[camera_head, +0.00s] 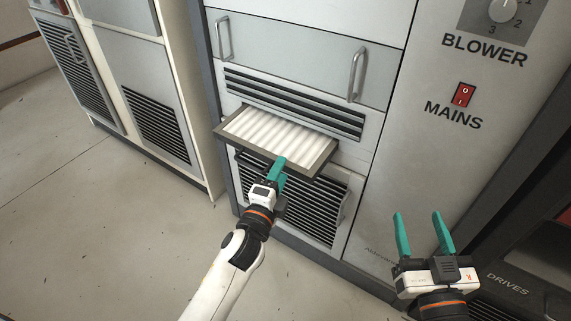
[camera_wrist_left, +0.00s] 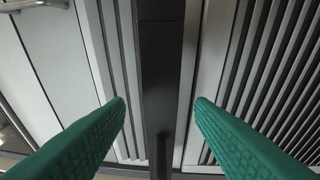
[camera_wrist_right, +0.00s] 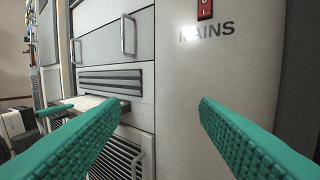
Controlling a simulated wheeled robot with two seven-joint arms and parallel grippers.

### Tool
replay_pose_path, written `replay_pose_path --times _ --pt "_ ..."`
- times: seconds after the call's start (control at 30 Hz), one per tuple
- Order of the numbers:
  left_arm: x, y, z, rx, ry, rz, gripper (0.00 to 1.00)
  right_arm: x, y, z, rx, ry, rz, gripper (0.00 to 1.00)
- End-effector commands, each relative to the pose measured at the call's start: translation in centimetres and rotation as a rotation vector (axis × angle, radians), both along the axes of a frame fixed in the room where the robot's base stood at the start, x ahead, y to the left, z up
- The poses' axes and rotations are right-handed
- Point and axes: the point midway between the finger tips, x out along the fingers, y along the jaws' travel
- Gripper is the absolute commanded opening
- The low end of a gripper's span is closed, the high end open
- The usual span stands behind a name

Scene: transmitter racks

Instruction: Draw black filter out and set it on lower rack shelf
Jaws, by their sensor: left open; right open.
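The filter (camera_head: 322,159), a flat panel with a dark frame and white pleats, sticks out flat from the slot below the upper louvres of the grey cabinet. It also shows in the right wrist view (camera_wrist_right: 92,101). My left gripper (camera_head: 279,166) is at its front edge. In the left wrist view the open fingers (camera_wrist_left: 160,112) stand either side of a dark bar (camera_wrist_left: 161,60), apparently the filter's front edge, with gaps on both sides. My right gripper (camera_head: 424,222) is open and empty, in front of the cabinet's right panel. I cannot identify the lower rack shelf for certain.
A louvred panel (camera_head: 318,205) lies below the filter, and a drawer with two handles (camera_head: 357,75) above. A dark unit marked DRIVES (camera_head: 508,283) stands at lower right. Another cabinet (camera_head: 150,75) stands at left. The floor (camera_head: 90,230) at left is clear.

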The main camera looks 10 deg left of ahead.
Motion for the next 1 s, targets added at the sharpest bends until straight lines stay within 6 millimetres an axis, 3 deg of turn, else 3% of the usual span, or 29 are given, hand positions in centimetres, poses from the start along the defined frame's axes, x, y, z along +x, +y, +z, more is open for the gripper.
replay_pose_path --times 0.1,0.3,0.7,1.0 --pt "2.2 -0.3 0.1 0.001 -0.002 -0.001 0.49 -0.1 0.2 0.9 0.019 -0.07 0.004 0.56" --pt "4.3 -0.6 0.2 -0.002 0.0 -0.001 0.49 -0.3 0.3 2.5 0.045 -0.166 0.01 0.56" --pt "5.0 -0.6 0.3 -0.002 0.001 -0.001 0.49 -0.5 0.3 3.0 0.053 -0.198 0.012 0.56" --pt "4.9 -0.6 0.3 -0.002 0.002 0.0 0.0 -0.5 0.3 3.0 0.053 -0.197 0.011 0.56"
